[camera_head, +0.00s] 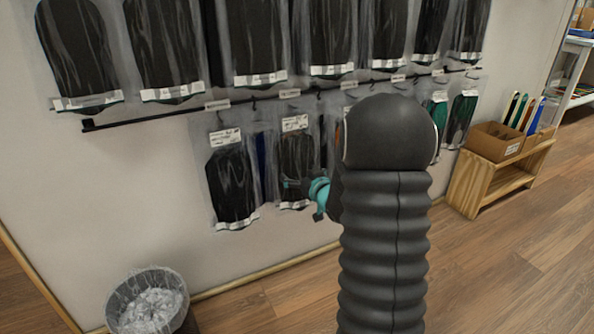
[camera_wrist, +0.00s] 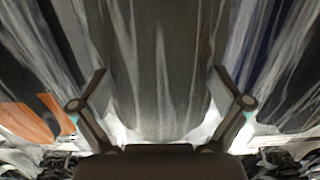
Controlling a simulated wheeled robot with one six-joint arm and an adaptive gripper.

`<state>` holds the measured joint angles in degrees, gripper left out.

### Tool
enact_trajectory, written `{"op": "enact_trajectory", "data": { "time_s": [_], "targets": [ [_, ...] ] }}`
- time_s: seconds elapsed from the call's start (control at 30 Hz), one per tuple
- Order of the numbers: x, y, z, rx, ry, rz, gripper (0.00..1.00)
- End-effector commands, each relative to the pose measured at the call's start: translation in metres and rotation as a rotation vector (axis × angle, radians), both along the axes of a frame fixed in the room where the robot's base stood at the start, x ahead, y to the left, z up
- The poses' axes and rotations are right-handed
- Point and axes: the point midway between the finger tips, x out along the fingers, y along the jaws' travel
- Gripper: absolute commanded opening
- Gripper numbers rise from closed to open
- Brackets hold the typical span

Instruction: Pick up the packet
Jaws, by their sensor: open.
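The packet (camera_head: 297,152) hangs in clear plastic on the lower wall rail, a dark insole sheet with a white label at its top. In the wrist view the dark packet (camera_wrist: 160,40) fills the middle, between the two fingers. In the wrist view my gripper (camera_wrist: 158,82) is open, with one finger on each side of the packet. I cannot tell whether the fingers touch it.
A dark packet (camera_head: 231,185) and a blue one (camera_head: 262,155) hang to the left. An orange packet (camera_wrist: 30,122) hangs on the other side. More packets hang above on the upper rail. A lined bin (camera_head: 150,305) stands lower left; a wooden bench (camera_head: 480,180) with boxes stands right.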

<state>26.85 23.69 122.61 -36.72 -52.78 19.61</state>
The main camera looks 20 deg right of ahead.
Motion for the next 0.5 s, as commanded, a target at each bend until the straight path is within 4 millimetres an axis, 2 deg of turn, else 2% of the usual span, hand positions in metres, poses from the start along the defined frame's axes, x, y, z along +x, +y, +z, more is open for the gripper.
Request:
{"op": "enact_trajectory", "data": {
  "time_s": [0.2, 0.27, 0.43, 0.5],
  "targets": [
    [0.0007, 0.0, 0.0001, 0.0, 0.0, 0.0, 1.0],
    [0.0006, 0.0, 0.0001, 0.0, 0.0, 0.0, 0.88],
    [0.0006, 0.0001, 0.0001, 0.0, 0.0, 0.0, 0.45],
    [0.0008, 0.0002, 0.0004, -0.001, -0.001, 0.0, 0.44]
  ]
}}
